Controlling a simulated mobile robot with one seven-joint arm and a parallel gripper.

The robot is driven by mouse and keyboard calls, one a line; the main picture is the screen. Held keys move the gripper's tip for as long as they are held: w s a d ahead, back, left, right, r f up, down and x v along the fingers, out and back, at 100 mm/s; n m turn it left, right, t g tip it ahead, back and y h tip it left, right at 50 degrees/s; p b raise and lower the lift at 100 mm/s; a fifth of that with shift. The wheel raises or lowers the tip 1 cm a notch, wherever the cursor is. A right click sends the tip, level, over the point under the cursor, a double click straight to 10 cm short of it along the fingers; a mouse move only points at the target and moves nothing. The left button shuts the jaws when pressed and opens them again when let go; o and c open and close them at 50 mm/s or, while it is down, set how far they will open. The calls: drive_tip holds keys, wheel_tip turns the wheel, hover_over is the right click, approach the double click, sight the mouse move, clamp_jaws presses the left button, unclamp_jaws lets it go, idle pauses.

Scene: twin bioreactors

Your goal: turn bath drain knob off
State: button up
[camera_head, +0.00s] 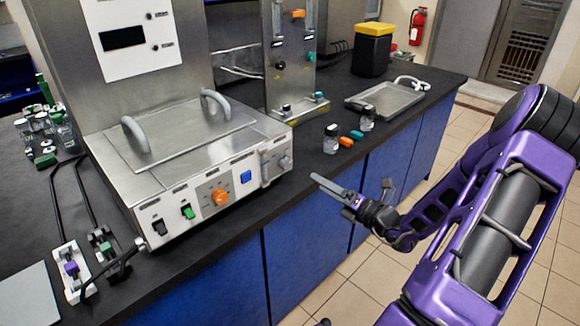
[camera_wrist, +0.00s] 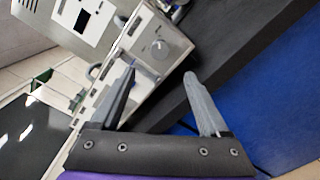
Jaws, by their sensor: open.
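A steel bath unit (camera_head: 190,150) with a handled lid stands on the black bench. A grey knob (camera_head: 285,162) sits at the right end of its front; its label is too small to read. In the wrist view a round grey knob (camera_wrist: 160,49) on a pale panel shows just beyond the fingertips, roughly between them. An orange knob (camera_head: 220,197) is on the front panel; I cannot tell from labels which knob is the drain. My gripper (camera_head: 350,181) is open and empty, to the right of the bath, apart from it. Its two fingers also show in the wrist view (camera_wrist: 159,72).
The front panel also has a green switch (camera_head: 188,212) and a blue switch (camera_head: 246,177). Small jars (camera_head: 331,139) and coloured caps stand on the bench behind my gripper, with a metal tray (camera_head: 390,100) farther back. Blue cabinets (camera_head: 305,235) lie below the bench edge.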

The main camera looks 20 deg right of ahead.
sight(288, 165)
drive_tip(key=x, duration=1.2)
drive_tip(key=shift+w+a+b, duration=0.15)
drive_tip(key=shift+w+b, duration=0.15)
clamp_jaws()
